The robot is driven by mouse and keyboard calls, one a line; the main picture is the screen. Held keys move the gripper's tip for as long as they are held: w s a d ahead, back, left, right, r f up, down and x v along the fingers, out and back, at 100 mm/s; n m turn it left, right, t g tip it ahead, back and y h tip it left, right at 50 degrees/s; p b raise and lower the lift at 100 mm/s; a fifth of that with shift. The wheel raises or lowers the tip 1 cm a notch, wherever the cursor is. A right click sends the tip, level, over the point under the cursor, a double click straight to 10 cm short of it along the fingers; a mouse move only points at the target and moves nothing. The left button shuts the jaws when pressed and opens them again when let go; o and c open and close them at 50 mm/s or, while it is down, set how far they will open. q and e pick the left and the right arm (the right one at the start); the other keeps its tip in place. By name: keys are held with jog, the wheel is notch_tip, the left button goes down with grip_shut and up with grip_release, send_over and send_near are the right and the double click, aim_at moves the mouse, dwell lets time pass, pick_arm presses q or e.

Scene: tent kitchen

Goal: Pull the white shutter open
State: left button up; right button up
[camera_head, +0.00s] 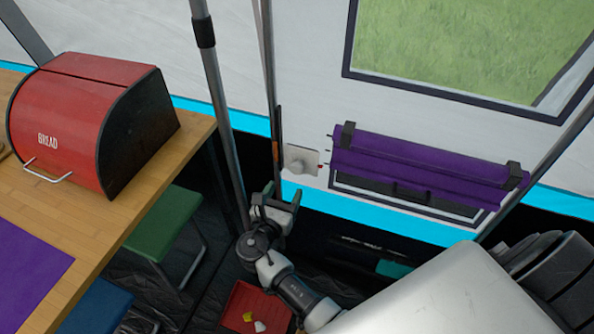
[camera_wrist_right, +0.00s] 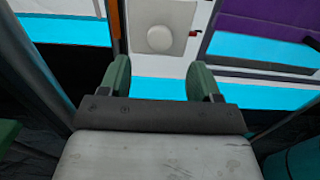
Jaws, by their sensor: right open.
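A small white square plate with a round knob (camera_head: 301,160) is set on the tent wall, beside an upright pole; it looks like the white shutter. In the right wrist view its round knob (camera_wrist_right: 160,38) shows ahead, between and beyond the fingertips. My right gripper (camera_head: 282,193) is just below and left of the plate in the head view. Its two green-grey fingers (camera_wrist_right: 160,78) are apart with nothing between them. I cannot tell exactly how far the fingers are from the knob. My left gripper is not in view.
A rolled purple blind (camera_head: 420,165) hangs right of the plate. A grey pole (camera_head: 215,90) stands to the left. A wooden table (camera_head: 100,215) carries a red bread box (camera_head: 75,120). A green stool (camera_head: 165,220) and a red tray (camera_head: 262,300) are below.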

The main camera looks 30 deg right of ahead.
aim_at(296, 169)
jog(key=b+x, duration=0.1)
jog(key=x, duration=0.8)
jog(key=shift+w+d+f, duration=0.1)
jog(key=shift+w+d, duration=0.1)
jog(key=shift+d, duration=0.05)
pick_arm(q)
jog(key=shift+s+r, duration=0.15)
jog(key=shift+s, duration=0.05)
